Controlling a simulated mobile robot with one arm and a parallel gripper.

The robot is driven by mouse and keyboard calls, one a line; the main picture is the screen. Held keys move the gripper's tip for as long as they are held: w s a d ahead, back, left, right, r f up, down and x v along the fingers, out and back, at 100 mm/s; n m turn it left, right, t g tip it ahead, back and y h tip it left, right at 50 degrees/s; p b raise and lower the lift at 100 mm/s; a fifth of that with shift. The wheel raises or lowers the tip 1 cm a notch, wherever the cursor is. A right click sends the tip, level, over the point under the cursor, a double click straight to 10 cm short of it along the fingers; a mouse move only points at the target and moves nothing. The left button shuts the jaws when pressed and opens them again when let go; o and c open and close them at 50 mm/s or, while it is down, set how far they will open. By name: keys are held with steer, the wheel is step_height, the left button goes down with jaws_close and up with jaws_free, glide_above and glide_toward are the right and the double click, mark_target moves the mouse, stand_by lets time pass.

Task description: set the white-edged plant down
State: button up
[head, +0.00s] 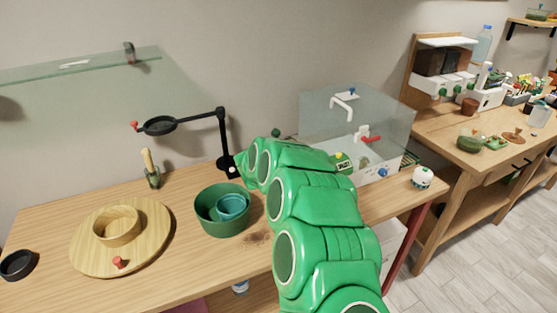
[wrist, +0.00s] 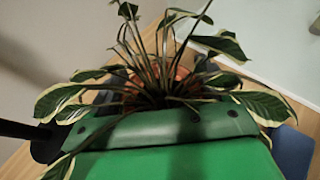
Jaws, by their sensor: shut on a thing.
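The white-edged plant (wrist: 262,103) fills the wrist view. Its long dark green leaves have pale edges and spread over both sides of my gripper. Its reddish-brown pot (wrist: 181,73) shows only in patches between the stems. My gripper (wrist: 155,88) is shut on the plant's pot, with the green palm close in front and much of the fingers under leaves. In the head view my green arm reaches over the wooden table (head: 190,262) and hides the gripper and the plant. I cannot tell whether the pot touches the table.
Left of my arm are a dark green pot (head: 207,221) holding a teal pot (head: 232,206), a round wooden board (head: 85,251) with a wooden ring (head: 117,239), and a black magnifier stand (head: 222,140). A clear box (head: 330,110) stands behind. A white jar (head: 423,178) sits at right.

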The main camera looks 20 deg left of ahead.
steer(key=shift+w+a+f, duration=0.1)
steer(key=shift+w+f, duration=0.1)
steer(key=shift+f, duration=1.55)
steer(key=shift+f, duration=0.1)
steer(key=o, duration=1.3)
steer(key=shift+s+r, duration=0.3)
steer(key=shift+s, duration=0.1)
steer(key=shift+v, duration=5.6)
